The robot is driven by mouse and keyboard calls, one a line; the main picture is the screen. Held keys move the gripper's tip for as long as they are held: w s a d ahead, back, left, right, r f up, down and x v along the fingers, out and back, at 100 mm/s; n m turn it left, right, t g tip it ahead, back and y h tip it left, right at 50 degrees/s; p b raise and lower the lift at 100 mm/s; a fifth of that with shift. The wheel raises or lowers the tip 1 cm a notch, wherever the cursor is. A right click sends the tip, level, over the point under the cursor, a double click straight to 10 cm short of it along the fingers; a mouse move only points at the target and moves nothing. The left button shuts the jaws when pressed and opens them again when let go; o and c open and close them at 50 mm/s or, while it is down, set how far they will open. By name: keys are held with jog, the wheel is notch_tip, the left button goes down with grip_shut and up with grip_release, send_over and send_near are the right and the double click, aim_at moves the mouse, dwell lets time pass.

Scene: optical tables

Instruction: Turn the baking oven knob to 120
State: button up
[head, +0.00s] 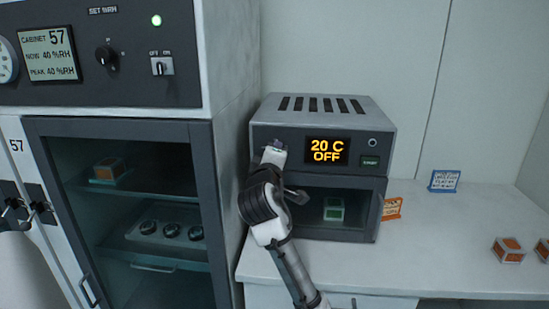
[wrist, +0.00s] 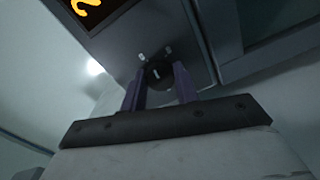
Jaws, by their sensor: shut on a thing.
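The baking oven (head: 382,115) is a grey box on the white counter. Its display (head: 327,150) reads "20 C OFF" in orange. In the wrist view, the black round oven knob (wrist: 158,73) with a white pointer mark sits between the two purple fingers of my gripper (wrist: 160,82). The fingers are shut on the knob from both sides. In the head view, my gripper (head: 272,150) is at the left of the oven's front panel and hides the knob. The oven door below is shut, with a green-and-white block (head: 334,209) behind its glass.
An orange card (head: 391,208) and a blue card (head: 444,181) stand right of the oven. An orange-topped block (head: 508,250) lies farther right. The counter between them is clear.

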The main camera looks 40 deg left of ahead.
jog(key=m+b, duration=0.1)
jog(key=m, duration=1)
jog(key=m+b, duration=0.2)
jog(key=m, duration=0.9)
jog(key=shift+s+a+f, duration=0.1)
jog(key=shift+a+f, duration=0.05)
jog(key=shift+f, duration=0.05)
jog(key=shift+m, duration=0.5)
jog(key=o, duration=1)
jog(key=shift+r, duration=0.1)
jog(key=shift+c, duration=0.2)
